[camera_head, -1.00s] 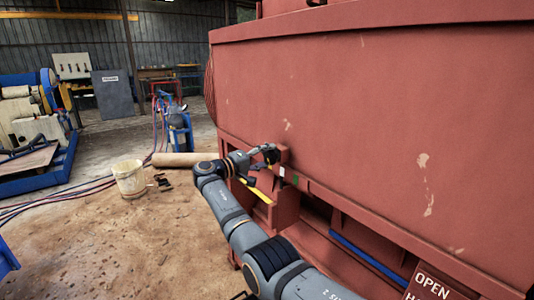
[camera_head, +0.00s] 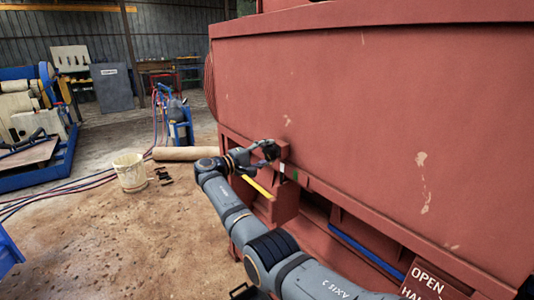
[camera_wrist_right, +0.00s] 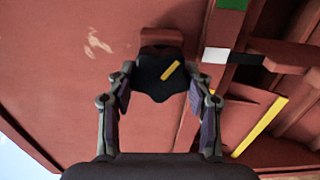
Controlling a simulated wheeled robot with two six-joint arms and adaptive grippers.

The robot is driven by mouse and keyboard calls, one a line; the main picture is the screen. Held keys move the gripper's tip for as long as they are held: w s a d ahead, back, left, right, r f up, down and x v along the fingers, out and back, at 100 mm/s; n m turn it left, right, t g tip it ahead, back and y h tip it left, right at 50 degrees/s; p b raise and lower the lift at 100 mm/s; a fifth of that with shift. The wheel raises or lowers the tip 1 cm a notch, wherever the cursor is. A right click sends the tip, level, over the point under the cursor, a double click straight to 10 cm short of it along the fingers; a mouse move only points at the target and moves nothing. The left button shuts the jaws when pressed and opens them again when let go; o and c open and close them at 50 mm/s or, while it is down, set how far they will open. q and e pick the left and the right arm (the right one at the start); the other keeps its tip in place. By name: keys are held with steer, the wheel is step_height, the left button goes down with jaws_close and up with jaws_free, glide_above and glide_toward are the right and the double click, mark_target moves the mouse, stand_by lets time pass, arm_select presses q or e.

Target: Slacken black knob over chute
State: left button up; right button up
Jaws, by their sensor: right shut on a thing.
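The black knob (camera_wrist_right: 158,78) is lobed, with a yellow stripe on its face, and sits on a small red block on the red machine. In the head view the knob (camera_head: 271,150) is partly hidden by my right gripper (camera_head: 262,156). In the right wrist view, the fingers of my right gripper (camera_wrist_right: 160,100) flank the knob on both sides, shut on it. A red box-like part with a yellow edge (camera_head: 257,187), perhaps the chute, is just below the knob. My left gripper is out of view.
The large red machine wall (camera_head: 370,110) fills the right side. A whitish bucket (camera_head: 130,173) and a rolled tube (camera_head: 185,154) are on the floor at left. Hoses run across the floor; bare floor lies in front.

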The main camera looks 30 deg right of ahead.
steer(key=o, duration=1.2)
steer(key=shift+a, duration=0.15)
steer(key=a, duration=0.8)
steer(key=s+a, duration=0.1)
steer(key=a, duration=0.2)
steer(key=shift+a, duration=0.4)
steer(key=shift+w+f, duration=0.1)
steer(key=shift+f, duration=0.05)
